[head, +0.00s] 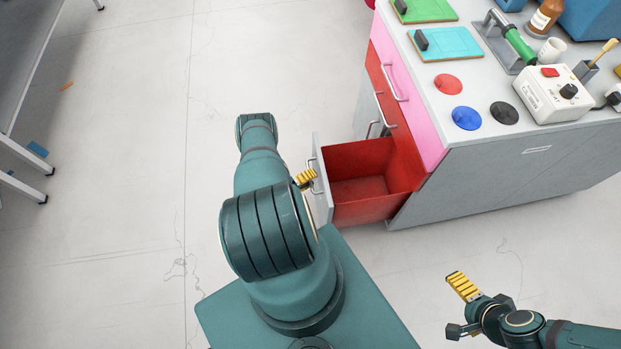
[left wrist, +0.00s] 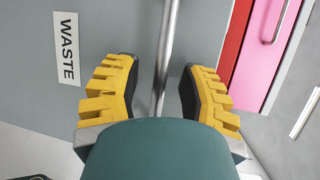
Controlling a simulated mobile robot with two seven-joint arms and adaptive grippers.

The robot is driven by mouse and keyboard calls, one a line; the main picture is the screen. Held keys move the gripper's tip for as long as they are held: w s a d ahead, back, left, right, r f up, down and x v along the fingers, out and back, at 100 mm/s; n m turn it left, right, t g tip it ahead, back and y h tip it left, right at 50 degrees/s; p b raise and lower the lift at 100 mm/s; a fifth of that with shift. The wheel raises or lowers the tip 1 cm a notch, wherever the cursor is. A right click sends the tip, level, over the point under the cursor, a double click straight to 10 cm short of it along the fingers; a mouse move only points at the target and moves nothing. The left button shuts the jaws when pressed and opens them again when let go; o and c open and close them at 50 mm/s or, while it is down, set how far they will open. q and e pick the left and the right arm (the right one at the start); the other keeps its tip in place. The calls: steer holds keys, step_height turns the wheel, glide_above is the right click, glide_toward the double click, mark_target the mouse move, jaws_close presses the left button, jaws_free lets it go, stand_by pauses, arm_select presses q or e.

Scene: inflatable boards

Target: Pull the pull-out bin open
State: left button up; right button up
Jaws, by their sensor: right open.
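The pull-out bin (head: 372,208) stands out from the cabinet's end, with its red inside showing and a grey front panel (head: 324,178). In the left wrist view the panel bears a WASTE label (left wrist: 66,48) and a vertical metal handle bar (left wrist: 165,60). My left gripper (head: 306,180) is at the bin's front, partly hidden by my own arm in the head view. Its yellow fingers (left wrist: 158,95) are apart, one on each side of the bar, with gaps visible. My right gripper (head: 459,309) is open and empty over the floor at the lower right.
The grey cabinet (head: 500,175) has a pink drawer front (head: 400,80) with a handle. Its top carries red, blue and black discs, a white control box (head: 550,95) and a green-handled tool. A table (head: 25,60) stands at the far left. Floor between is mostly clear.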

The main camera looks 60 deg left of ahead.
arm_select(q)
steer(key=shift+d, duration=0.1)
steer(key=s+r, duration=0.2)
steer(key=s, duration=1)
steer(key=shift+r, duration=0.1)
stand_by(0.4)
